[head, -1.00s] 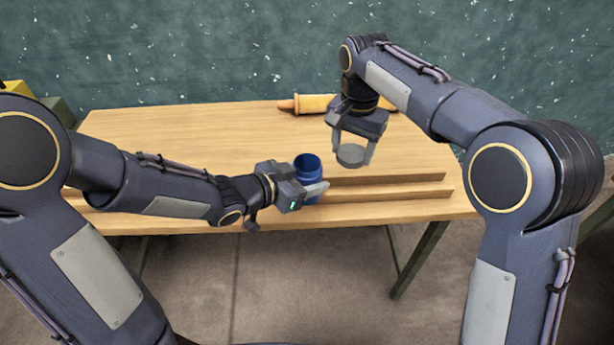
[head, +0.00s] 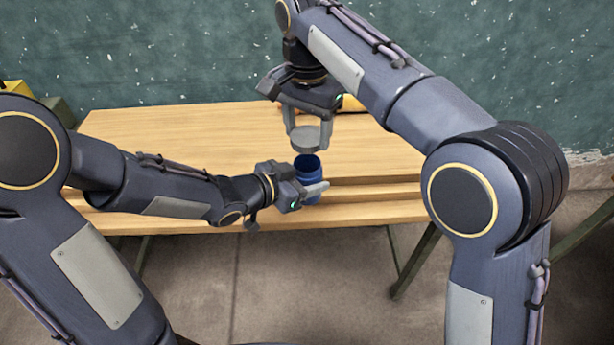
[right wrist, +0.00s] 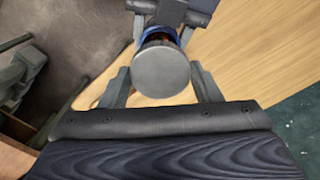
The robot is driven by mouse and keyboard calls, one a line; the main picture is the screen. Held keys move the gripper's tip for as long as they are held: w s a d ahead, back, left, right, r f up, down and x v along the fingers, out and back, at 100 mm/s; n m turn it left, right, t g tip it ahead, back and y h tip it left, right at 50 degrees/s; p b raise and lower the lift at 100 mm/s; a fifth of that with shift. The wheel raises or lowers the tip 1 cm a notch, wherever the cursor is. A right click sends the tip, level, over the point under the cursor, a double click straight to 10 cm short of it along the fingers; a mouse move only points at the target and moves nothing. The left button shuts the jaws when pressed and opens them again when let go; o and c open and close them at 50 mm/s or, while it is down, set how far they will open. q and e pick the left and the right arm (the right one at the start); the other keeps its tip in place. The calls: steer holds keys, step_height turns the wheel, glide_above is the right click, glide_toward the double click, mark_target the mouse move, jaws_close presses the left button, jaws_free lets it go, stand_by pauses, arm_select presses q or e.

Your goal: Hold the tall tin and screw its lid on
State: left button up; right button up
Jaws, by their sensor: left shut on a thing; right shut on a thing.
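The tall tin (head: 306,174) is blue, open at the top and upright in the head view. My left gripper (head: 312,192) is shut on its side. My right gripper (head: 307,138) is above it, pointing down, and is shut on the grey round lid (head: 305,140). The lid is just above the tin's mouth and apart from it; the dark opening still shows below it. In the right wrist view the lid (right wrist: 160,70) sits between the fingers of my right gripper (right wrist: 163,82) and covers most of the tin (right wrist: 158,33), leaving a blue rim visible beyond it.
The wooden table (head: 180,140) has a stepped front edge at the right. A yellow rolling pin (head: 351,104) lies at the back, partly hidden by my right arm. The table's left part is clear. A green box (head: 55,108) stands at the far left.

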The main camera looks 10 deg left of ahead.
mark_target(307, 180)
steer(key=shift+f, duration=1.8)
steer(key=shift+f, duration=0.9)
steer(key=shift+f, duration=0.5)
steer(key=m, duration=1.3)
steer(key=shift+a, duration=0.1)
steer(key=o, duration=0.9)
steer(key=shift+f, duration=0.1)
